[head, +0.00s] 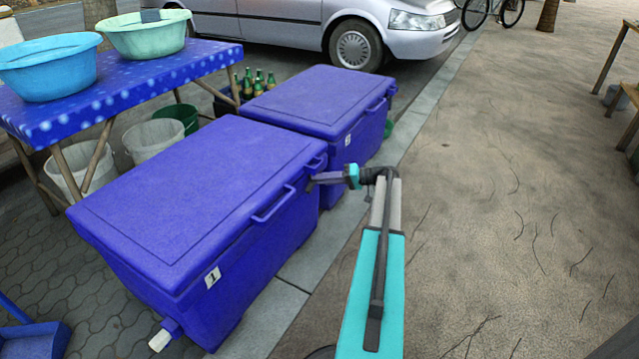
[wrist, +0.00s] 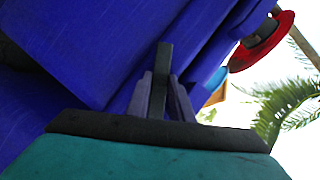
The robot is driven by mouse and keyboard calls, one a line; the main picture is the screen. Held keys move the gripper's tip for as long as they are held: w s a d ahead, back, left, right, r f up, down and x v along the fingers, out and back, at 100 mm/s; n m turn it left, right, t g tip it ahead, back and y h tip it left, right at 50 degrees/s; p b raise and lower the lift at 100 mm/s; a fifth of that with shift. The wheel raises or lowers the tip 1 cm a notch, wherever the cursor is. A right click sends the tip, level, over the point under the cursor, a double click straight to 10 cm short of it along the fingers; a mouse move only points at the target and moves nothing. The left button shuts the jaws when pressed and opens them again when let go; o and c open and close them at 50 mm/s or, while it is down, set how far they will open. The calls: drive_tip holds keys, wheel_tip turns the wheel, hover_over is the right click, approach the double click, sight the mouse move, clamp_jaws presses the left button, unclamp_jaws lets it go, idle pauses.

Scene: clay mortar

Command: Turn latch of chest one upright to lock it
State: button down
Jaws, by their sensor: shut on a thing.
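My gripper (head: 312,181) is at the far end of that side, just below the lid edge. In the wrist view my gripper (wrist: 161,92) has its two grey fingers closed on a dark upright bar, which appears to be the latch (wrist: 162,62). In the head view the latch is hidden by the gripper, so its angle there cannot be told.
A second blue chest (head: 320,98) stands close behind. A table (head: 200,62) with a blue basin (head: 48,66) and a green basin (head: 146,36) is at left, with buckets under it. A silver car (head: 285,20) is parked behind.

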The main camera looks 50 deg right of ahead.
drive_tip(key=shift+s+a+r+n+h+b, duration=0.1)
drive_tip(key=shift+r+n+h+b, duration=0.05)
drive_tip(key=shift+n+h+b, duration=1.65)
drive_tip(key=shift+a+r+n+h+b, duration=0.1)
drive_tip(key=shift+n+h+b, duration=1)
drive_tip(key=shift+n+b, duration=1.3)
drive_tip(key=c, duration=1.6)
unclamp_jaws()
drive_tip(key=shift+r, duration=0.1)
drive_tip(key=shift+o, duration=0.2)
drive_tip(key=shift+s, duration=0.1)
